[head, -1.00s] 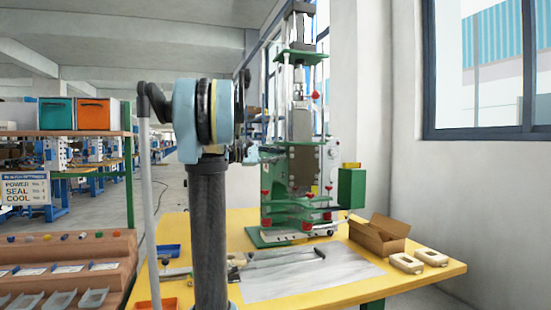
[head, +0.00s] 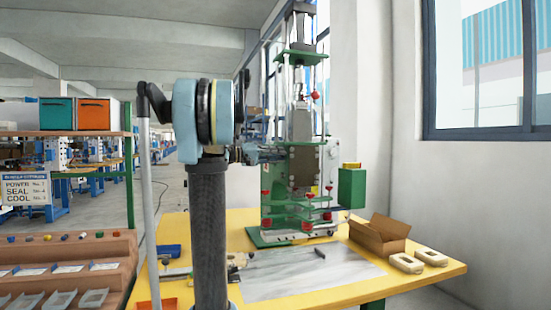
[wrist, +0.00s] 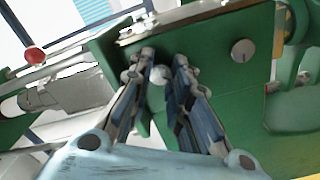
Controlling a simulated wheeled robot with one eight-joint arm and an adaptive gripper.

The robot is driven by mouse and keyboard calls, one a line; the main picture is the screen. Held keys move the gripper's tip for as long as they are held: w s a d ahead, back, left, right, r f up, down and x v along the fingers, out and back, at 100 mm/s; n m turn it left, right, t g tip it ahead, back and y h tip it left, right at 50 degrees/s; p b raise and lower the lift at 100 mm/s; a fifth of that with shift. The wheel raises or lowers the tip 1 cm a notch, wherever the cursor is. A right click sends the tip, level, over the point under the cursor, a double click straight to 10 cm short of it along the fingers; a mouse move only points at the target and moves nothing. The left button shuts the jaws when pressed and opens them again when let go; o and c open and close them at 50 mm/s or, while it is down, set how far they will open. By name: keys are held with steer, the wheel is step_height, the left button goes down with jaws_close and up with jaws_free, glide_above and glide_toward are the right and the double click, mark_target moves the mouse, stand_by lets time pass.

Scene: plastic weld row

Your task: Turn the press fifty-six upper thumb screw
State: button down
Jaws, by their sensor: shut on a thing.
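The press (head: 303,165) is a tall green and grey machine at the back of the yellow table. In the wrist view, my gripper (wrist: 163,62) has its two dark fingers on either side of a small round grey knob (wrist: 160,75) at the green plate (wrist: 220,40), and is closed on it. The knob looks like a thumb screw; its marking cannot be read. In the head view, my arm hides most of the wrist, and my gripper (head: 272,154) reaches the press's left side at mid height.
A round silver screw head (wrist: 243,50) sits right of the fingers, and a red knob (wrist: 35,55) is at the left. A green box (head: 351,188) juts from the press's right. An open carton (head: 378,235) and beige parts (head: 406,263) lie on the yellow table (head: 440,275).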

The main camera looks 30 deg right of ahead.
steer(key=m, duration=0.7)
steer(key=shift+f, duration=0.15)
stand_by(0.4)
steer(key=c, duration=1.5)
jaws_free()
steer(key=shift+a, duration=0.15)
